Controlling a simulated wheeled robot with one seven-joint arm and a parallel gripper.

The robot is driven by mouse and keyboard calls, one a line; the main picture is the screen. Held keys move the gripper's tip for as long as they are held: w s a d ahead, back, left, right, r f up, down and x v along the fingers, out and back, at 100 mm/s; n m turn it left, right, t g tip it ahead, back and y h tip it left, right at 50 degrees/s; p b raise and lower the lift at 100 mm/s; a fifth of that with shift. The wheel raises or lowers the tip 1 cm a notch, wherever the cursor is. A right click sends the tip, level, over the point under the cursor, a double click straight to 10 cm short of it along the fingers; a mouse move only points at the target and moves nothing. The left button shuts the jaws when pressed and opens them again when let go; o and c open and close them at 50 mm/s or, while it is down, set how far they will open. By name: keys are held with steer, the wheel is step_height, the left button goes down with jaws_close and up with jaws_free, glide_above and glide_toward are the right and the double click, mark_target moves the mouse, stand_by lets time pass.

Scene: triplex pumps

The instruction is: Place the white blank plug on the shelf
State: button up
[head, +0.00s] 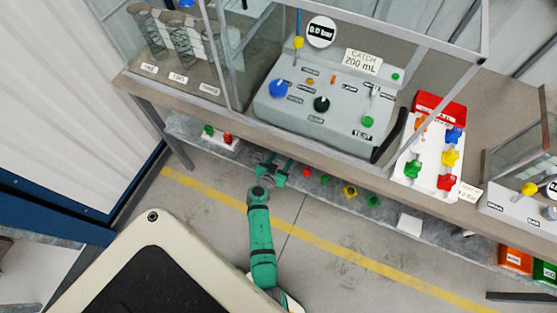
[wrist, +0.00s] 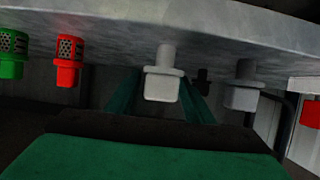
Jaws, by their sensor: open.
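My gripper (head: 273,164) is open at the front edge of the low grey shelf (head: 335,200) under the bench in the head view. In the wrist view, a white plug (wrist: 162,86) with a narrower stem shows between the two green fingers. Its stem points to the grey slab at the top of that picture. I cannot tell whether the fingers touch it. I cannot tell which is the blank plug. Neither plug can be made out in the head view.
Red (wrist: 68,60) and green (wrist: 11,53) vented fittings are left of the fingers. The bench (head: 230,122) overhangs the shelf.

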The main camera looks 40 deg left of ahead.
steer(key=v, duration=1.2)
steer(key=s+d+r+g, duration=0.1)
steer(key=s+d, duration=0.4)
steer(key=d, duration=0.5)
steer(key=s+d+r+g, duration=0.1)
steer(key=s+d, duration=0.5)
steer(key=d, duration=0.3)
steer(key=s+d+r+m+t+h, duration=0.1)
steer(key=s+d+r, duration=0.2)
steer(key=r, duration=0.5)
steer(key=s+d+r+t+h, duration=0.1)
steer(key=s+d+r+t, duration=0.1)
steer(key=r, duration=0.7)
steer(key=s+d+r+m+t+h, duration=0.1)
steer(key=s+d+r, duration=0.4)
steer(key=r, duration=0.3)
steer(key=shift+d+r+m, duration=0.2)
steer(key=shift+d+m, duration=0.1)
steer(key=shift+d, duration=0.1)
